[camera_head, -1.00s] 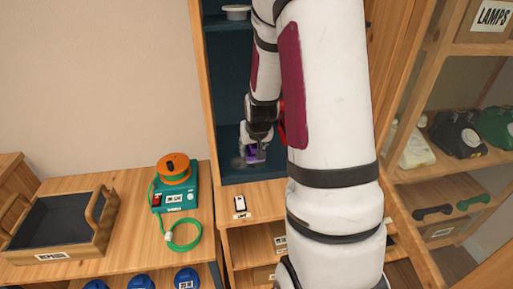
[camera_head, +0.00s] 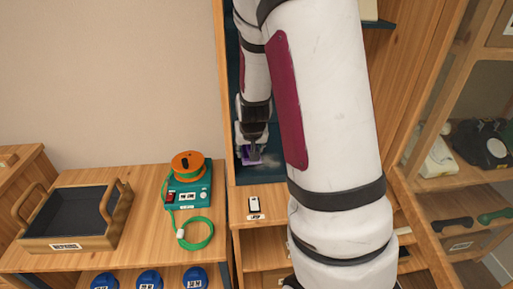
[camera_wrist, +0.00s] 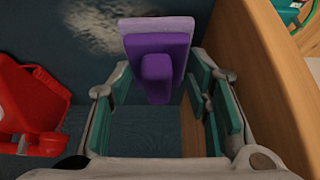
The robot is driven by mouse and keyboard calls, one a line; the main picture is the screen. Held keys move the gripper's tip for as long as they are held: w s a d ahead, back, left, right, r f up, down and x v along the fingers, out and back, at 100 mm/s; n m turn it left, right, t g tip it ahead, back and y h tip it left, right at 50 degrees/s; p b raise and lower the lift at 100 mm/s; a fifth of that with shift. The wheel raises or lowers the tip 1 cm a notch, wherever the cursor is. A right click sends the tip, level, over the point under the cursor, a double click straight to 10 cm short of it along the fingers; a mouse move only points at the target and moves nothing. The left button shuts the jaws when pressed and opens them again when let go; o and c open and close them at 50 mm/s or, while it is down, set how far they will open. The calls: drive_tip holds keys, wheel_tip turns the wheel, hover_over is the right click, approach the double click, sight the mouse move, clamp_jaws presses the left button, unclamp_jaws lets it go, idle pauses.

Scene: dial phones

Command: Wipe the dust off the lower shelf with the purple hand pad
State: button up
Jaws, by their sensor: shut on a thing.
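The purple hand pad (camera_wrist: 172,50), with a darker upright handle (camera_wrist: 157,75), is between the fingers of my gripper (camera_wrist: 160,95), which is shut on it. In the head view my gripper (camera_head: 254,146) is low inside the cabinet, near its left wall, with the pad (camera_head: 247,159) below it at the lower shelf (camera_head: 268,177). The shelf is dark blue-teal. A pale dust patch (camera_wrist: 95,22) lies on it beside the pad, to the left in the wrist view. Whether the pad presses on the shelf I cannot tell.
A red phone (camera_wrist: 30,100) stands left of my gripper in the wrist view. The wooden cabinet wall (camera_wrist: 255,75) is close on the right there. In the head view, a teal box with an orange reel (camera_head: 187,165) and a handled tray (camera_head: 70,215) sit on the left bench.

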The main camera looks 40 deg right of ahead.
sight(264, 163)
drive_tip(key=shift+w+a+r, duration=0.1)
drive_tip(key=shift+w+a, duration=0.25)
drive_tip(key=shift+a, duration=0.15)
drive_tip(key=shift+c, duration=0.2)
drive_tip(key=shift+w+r, duration=0.1)
drive_tip(key=shift+w, duration=0.1)
drive_tip(key=shift+s+d, duration=0.15)
drive_tip(key=shift+d, duration=0.3)
drive_tip(key=shift+s+d+r+b, duration=0.1)
drive_tip(key=shift+s+d+b, duration=0.25)
drive_tip(key=shift+s+d, duration=0.55)
drive_tip(key=shift+s+d+b, duration=0.35)
drive_tip(key=shift+s+d, duration=0.25)
drive_tip(key=shift+d, duration=0.5)
drive_tip(key=shift+s+d+r+p, duration=0.1)
drive_tip(key=shift+s+d+p, duration=0.75)
drive_tip(key=shift+d, duration=0.25)
drive_tip(key=shift+s+d+r+p, duration=0.1)
drive_tip(key=shift+s+d+p, duration=0.65)
drive_tip(key=shift+d, duration=0.35)
drive_tip(key=shift+w, duration=0.1)
drive_tip(key=shift+r, duration=0.1)
